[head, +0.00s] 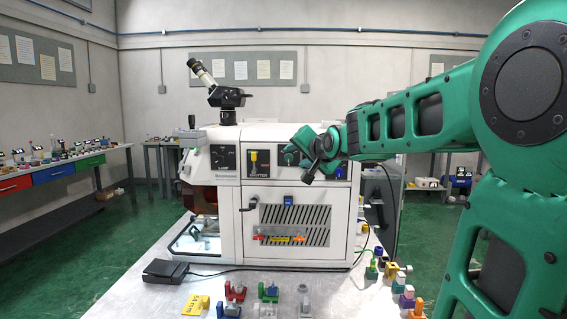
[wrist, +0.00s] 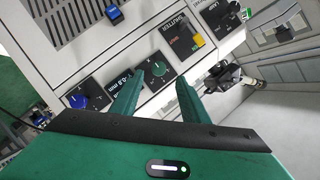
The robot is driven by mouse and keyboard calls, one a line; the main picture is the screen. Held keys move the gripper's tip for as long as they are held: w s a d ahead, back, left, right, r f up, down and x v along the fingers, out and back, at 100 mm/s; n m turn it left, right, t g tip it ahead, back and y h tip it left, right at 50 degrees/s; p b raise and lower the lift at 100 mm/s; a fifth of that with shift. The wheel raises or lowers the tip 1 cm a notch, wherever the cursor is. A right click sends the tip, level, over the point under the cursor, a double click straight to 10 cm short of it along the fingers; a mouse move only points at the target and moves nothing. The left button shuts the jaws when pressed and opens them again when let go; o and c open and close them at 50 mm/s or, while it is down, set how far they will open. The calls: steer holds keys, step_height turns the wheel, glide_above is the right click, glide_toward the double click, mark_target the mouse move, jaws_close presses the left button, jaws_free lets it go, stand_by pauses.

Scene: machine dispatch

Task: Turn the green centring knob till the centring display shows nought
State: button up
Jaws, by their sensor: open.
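The green centring knob (wrist: 158,69) sits on a black dial plate on the white machine front, seen between my fingers in the wrist view. My gripper (wrist: 161,82) is open, one finger on each side of the knob in the picture. I cannot tell whether they touch it. The centring display (wrist: 119,78) is a small dark window just left of the knob, partly hidden by the left finger. Its white characters appear to end in "mm", but the number is not clearly readable. In the head view my gripper (head: 308,153) is at the machine's upper front and covers much of this area.
A blue knob (wrist: 78,101) lies beyond the display. The shutter panel (head: 259,163) with its yellow switch and the lamp knob (head: 223,158) are left of my gripper in the head view. Loose coloured parts and a black pedal (head: 175,272) lie on the table (head: 130,300).

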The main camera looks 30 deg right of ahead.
mark_target(289, 158)
steer(key=x, duration=0.9)
steer(key=shift+c, duration=0.2)
